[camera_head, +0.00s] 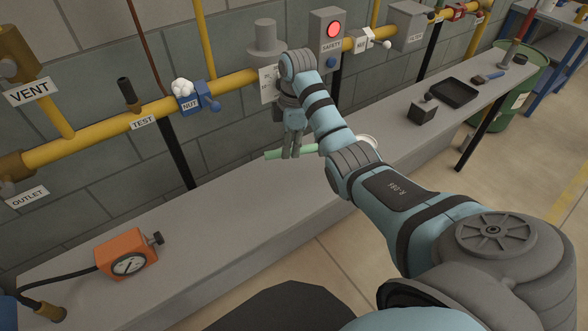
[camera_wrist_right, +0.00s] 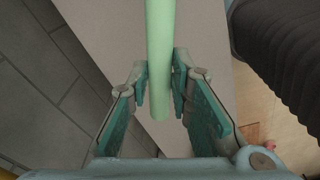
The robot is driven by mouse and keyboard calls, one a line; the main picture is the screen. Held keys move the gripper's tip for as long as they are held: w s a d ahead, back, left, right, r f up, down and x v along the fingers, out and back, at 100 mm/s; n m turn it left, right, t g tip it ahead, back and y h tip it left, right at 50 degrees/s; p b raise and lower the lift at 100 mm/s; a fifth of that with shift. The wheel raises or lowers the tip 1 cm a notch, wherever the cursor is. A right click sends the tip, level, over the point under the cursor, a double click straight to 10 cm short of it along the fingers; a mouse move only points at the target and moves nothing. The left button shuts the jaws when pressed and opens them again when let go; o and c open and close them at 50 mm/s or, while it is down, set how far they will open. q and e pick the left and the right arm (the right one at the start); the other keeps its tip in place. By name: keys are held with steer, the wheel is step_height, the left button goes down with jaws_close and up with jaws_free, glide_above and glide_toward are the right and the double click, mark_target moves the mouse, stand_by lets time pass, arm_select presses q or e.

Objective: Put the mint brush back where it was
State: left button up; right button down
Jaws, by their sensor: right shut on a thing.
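The mint brush (camera_head: 303,149) is a long pale green rod in the head view. It lies roughly level across my right gripper (camera_head: 291,152), which is shut on it above the grey bench (camera_head: 215,205). In the right wrist view, the brush's smooth round handle (camera_wrist_right: 160,60) runs between the two fingers of my right gripper (camera_wrist_right: 161,90). Its handle end shows just past the fingers. The brush's other end is partly hidden behind my right forearm in the head view. I cannot tell how high it is above the bench. My left gripper is not in view.
Yellow pipes with a blue valve (camera_head: 197,99) run along the block wall behind the bench. An orange gauge (camera_head: 126,253) sits at the left. A dark tray (camera_head: 454,93) and dark block (camera_head: 421,111) stand farther right.

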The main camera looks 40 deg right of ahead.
mark_target(289, 185)
step_height(289, 185, down, 14)
steer(key=shift+r+b, duration=0.25)
steer(key=shift+b, duration=0.65)
steer(key=c, duration=1.5)
jaws_free()
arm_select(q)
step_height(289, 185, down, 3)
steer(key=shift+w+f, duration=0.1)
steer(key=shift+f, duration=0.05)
arm_select(e)
steer(key=shift+o, duration=0.2)
steer(key=shift+r, duration=0.15)
steer(key=r+p, duration=0.1)
steer(key=r, duration=0.3)
steer(key=r+p, duration=0.1)
steer(key=r, duration=0.3)
steer(key=d+r+p, duration=0.1)
steer(key=r, duration=0.3)
steer(key=shift+s, duration=0.2)
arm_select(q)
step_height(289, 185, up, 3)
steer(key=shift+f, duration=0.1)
arm_select(e)
steer(key=shift+f, duration=0.1)
